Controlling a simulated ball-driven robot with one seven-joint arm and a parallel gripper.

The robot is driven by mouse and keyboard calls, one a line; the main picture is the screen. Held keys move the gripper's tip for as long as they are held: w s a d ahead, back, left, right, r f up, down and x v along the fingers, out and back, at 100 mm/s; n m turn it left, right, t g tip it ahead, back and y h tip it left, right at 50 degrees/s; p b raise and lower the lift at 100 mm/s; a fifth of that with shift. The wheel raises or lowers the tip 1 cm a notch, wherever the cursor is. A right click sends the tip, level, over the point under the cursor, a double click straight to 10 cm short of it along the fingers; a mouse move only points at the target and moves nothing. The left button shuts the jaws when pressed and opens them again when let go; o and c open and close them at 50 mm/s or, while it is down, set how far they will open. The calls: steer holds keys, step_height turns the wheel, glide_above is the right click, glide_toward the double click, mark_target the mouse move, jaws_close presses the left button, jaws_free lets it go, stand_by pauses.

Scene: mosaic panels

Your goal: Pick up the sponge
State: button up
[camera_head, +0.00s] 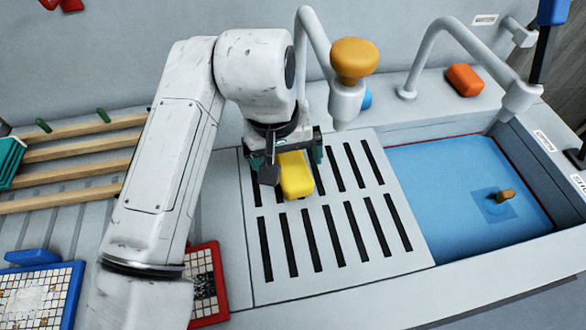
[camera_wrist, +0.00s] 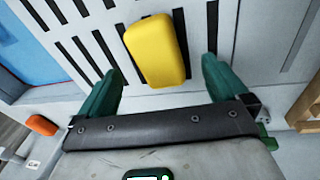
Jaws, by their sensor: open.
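A yellow sponge (camera_head: 294,176) lies on the white slotted drain board (camera_head: 325,235), close to its back left part. In the wrist view the yellow sponge (camera_wrist: 156,50) lies ahead of the two green fingers, roughly midway between them sideways. My gripper (camera_head: 290,160) is over the sponge's far end in the head view. In the wrist view my gripper (camera_wrist: 158,82) is open and its fingers stand apart on either side of the sponge's near end. I cannot tell whether a finger touches it.
A blue-floored basin (camera_head: 430,180) with a small brown-handled item (camera_head: 505,195) is to the right. An orange block (camera_head: 464,80) lies on the back ledge near curved taps. Wooden slats (camera_head: 80,165) and mosaic panels (camera_head: 35,300) are to the left. The drain board's front is clear.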

mark_target(292, 167)
steer(key=shift+w+d+f, duration=0.1)
steer(key=shift+w+f, duration=0.05)
steer(key=shift+f, duration=0.55)
steer(key=shift+w+d+f, duration=0.15)
steer(key=shift+f, duration=0.5)
steer(key=shift+w+d+f, duration=0.1)
steer(key=shift+w+f, duration=0.05)
steer(key=shift+f, duration=0.55)
steer(key=c, duration=1.1)
